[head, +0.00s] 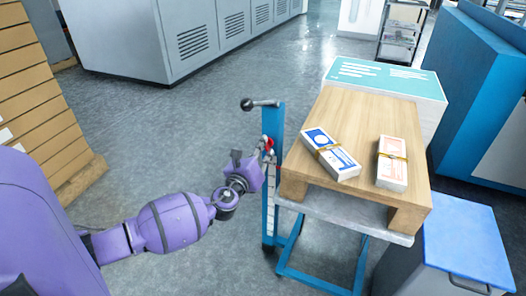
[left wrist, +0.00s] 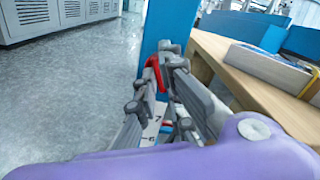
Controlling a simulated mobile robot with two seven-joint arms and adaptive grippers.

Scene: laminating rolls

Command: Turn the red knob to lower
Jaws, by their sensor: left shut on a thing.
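The red knob (head: 268,143) is on the blue post (head: 271,190) at the left side of the lift table. In the left wrist view the red knob (left wrist: 153,73) shows partly between the fingers, in front of the blue post (left wrist: 165,25). My left gripper (head: 262,149) is shut on the red knob; its fingers (left wrist: 160,75) hide much of it. A numbered scale (left wrist: 155,122) shows below the knob, between the fingers. My right gripper is not in view.
A black-ended crank handle (head: 260,104) tops the post. A blue-lidded bin (head: 465,240) stands at right. The floor left of the post is clear.

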